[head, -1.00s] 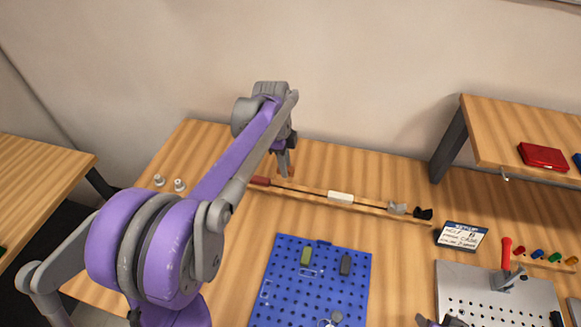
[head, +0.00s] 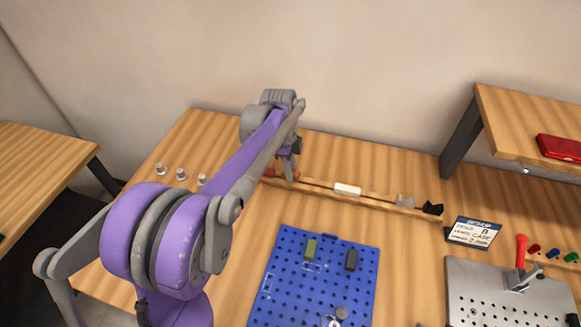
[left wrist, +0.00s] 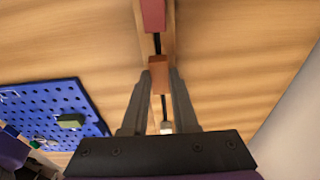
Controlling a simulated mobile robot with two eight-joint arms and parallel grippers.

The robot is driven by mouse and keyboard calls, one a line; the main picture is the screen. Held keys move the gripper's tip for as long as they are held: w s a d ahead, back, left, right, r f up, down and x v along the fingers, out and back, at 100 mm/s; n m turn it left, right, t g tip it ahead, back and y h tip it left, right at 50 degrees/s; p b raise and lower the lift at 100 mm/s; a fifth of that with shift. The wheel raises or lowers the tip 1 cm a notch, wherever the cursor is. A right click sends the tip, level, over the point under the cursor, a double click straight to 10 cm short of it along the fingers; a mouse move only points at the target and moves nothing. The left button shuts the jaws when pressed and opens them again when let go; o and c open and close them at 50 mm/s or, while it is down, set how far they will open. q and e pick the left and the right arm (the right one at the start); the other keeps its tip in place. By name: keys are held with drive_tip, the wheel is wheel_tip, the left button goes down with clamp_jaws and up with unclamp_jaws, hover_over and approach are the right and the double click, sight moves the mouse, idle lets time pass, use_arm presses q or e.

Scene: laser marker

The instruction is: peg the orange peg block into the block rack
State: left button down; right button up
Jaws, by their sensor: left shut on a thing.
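The orange peg block (left wrist: 159,75) is between the fingers of my left gripper (left wrist: 158,82) in the left wrist view. In the head view my left gripper (head: 289,172) is shut on it, at the left part of the long wooden block rack (head: 318,186). The block lines up with the rack's slot, between the dark red block (left wrist: 153,14) and the white block (head: 347,189). I cannot tell whether its peg is in the slot; the underside is hidden. My right gripper does not show clearly.
A grey block (head: 405,201) and a black block (head: 433,208) are at the rack's right end. A blue pegboard (head: 285,285) lies in front. A sign (head: 474,233) and a metal plate (head: 490,295) are at right. Small metal pegs (head: 180,174) stand at left.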

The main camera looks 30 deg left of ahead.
use_arm(q)
drive_tip(key=shift+f+b, duration=0.3)
drive_tip(key=shift+f, duration=0.3)
idle(0.6)
drive_tip(key=c, duration=0.6)
unclamp_jaws()
drive_tip(key=shift+r, duration=0.1)
wheel_tip(320, 180, up, 11)
drive_tip(key=a, duration=0.1)
drive_tip(key=shift+f+p, duration=0.2)
drive_tip(key=shift+p, duration=0.2)
drive_tip(key=shift+s+a+f, duration=0.1)
drive_tip(key=shift+s, duration=0.1)
